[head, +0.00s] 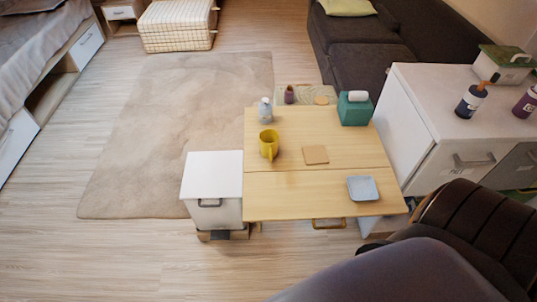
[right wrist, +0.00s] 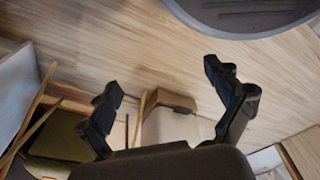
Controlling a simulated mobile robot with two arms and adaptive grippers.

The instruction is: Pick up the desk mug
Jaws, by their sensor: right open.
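The yellow mug (head: 269,144) stands upright on the light wooden desk (head: 350,155), left of its middle. Its handle faces the front of the desk. My right gripper (right wrist: 163,85) shows in the right wrist view with its two dark fingers spread apart and nothing between them. That view shows wooden floor and furniture beyond the fingers, and no mug. My right gripper does not show in the head view, so its distance from the mug cannot be told. My left gripper is in neither view.
Near the mug are a clear bottle (head: 265,110), a square coaster (head: 315,155), a green box (head: 355,108) and a blue-grey dish (head: 362,188). A white cabinet (head: 212,178) stands at the desk's left. A brown chair (head: 470,230) is at front right. The rug side is clear.

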